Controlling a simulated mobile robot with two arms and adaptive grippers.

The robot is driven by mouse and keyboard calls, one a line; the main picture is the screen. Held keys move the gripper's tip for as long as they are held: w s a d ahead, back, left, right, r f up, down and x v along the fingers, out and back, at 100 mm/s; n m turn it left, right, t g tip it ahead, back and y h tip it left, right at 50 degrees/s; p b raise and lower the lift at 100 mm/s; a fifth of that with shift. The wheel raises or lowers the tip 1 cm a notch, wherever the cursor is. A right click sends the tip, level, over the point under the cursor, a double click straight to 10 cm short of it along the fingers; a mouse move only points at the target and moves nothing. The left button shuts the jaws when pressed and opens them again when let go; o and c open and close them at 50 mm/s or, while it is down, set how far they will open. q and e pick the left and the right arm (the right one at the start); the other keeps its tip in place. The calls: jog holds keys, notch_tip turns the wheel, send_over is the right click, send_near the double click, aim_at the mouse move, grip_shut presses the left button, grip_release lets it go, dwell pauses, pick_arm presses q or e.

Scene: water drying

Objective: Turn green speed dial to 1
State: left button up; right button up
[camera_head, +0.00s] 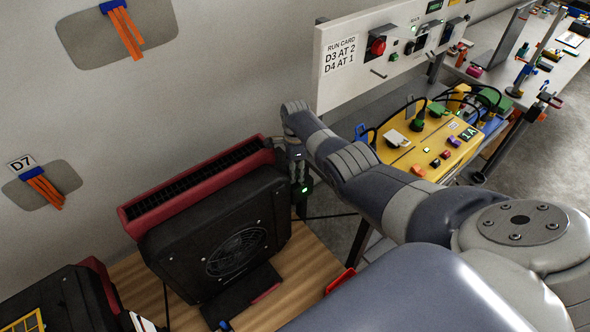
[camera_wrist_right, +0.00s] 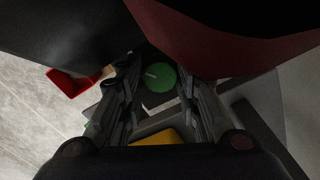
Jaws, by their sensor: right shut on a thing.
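The green speed dial (camera_wrist_right: 160,78) shows in the right wrist view as a round green disc with a short white mark left of its middle. My right gripper (camera_wrist_right: 160,90) has its two fingers on either side of the dial and is shut on it. In the head view my right gripper (camera_head: 301,184) points down at the right side of a black and red dryer (camera_head: 180,230). The dial cannot be made out clearly there, and the number it points to is not readable. My left gripper is not in view.
A second dark machine (camera_head: 70,295) is at lower left. A run card (camera_head: 340,55) reads "D3 AT 2, D4 AT 1". A yellow control box (camera_head: 410,155) and a cluttered bench are at right.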

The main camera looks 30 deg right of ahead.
jog(key=o, duration=1.1)
jog(key=shift+c, duration=0.2)
jog(key=shift+r, duration=0.15)
notch_tip(320, 180, up, 12)
jog(key=shift+f, duration=0.2)
dwell(0.3)
